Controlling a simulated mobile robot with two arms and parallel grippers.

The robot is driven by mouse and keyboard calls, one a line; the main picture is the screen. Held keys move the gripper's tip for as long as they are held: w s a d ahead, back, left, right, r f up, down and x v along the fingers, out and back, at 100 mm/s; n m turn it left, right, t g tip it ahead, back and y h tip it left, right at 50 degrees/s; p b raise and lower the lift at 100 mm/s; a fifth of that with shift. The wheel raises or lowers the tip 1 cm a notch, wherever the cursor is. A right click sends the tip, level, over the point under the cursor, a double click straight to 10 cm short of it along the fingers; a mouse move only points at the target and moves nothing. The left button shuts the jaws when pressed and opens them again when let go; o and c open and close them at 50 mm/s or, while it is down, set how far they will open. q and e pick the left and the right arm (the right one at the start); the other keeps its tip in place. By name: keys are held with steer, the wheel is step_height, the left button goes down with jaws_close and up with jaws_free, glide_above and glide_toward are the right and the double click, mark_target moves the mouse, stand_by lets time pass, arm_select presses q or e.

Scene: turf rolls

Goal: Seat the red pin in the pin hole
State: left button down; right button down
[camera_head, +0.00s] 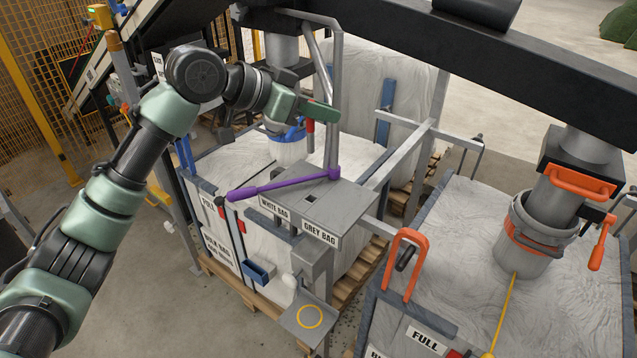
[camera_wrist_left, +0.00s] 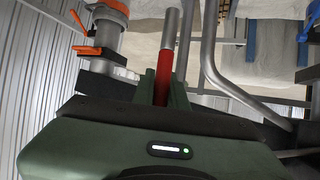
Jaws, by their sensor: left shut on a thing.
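The red pin (camera_wrist_left: 164,82) has a bare metal end and stands between the green fingers of my left gripper (camera_wrist_left: 164,88) in the left wrist view. The gripper is above and behind a grey plate (camera_head: 335,212) labelled WHITE BAG and GREY BAG. A small dark square hole (camera_head: 312,198) shows in that plate; I cannot tell whether it is the pin hole. The pin is apart from the plate. My right gripper is not in view.
A grey post (camera_head: 333,90) rises close to the gripper. A blue-ringed spout (camera_head: 289,148) is below it. An orange handle (camera_head: 405,262) and a full white bag (camera_head: 465,225) stand at the right.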

arm_select(q)
steer(key=f+p, duration=0.1)
steer(key=f, duration=0.4)
steer(key=f+p, duration=0.1)
steer(key=f, duration=0.4)
steer(key=s+f+p, duration=0.1)
steer(key=f, duration=0.4)
steer(key=shift+a+f, duration=0.15)
steer(key=shift+f, duration=0.15)
steer(key=shift+w+f, duration=0.15)
steer(key=shift+f, duration=0.1)
steer(key=c, duration=1.7)
jaws_free()
steer(key=shift+w+f, duration=0.1)
steer(key=b+v, duration=0.3)
steer(key=v, duration=0.8)
steer(key=shift+r, duration=0.3)
steer(key=o, duration=0.4)
steer(key=shift+a+r, duration=0.2)
steer(key=shift+c, duration=0.2)
steer(key=shift+a, duration=0.1)
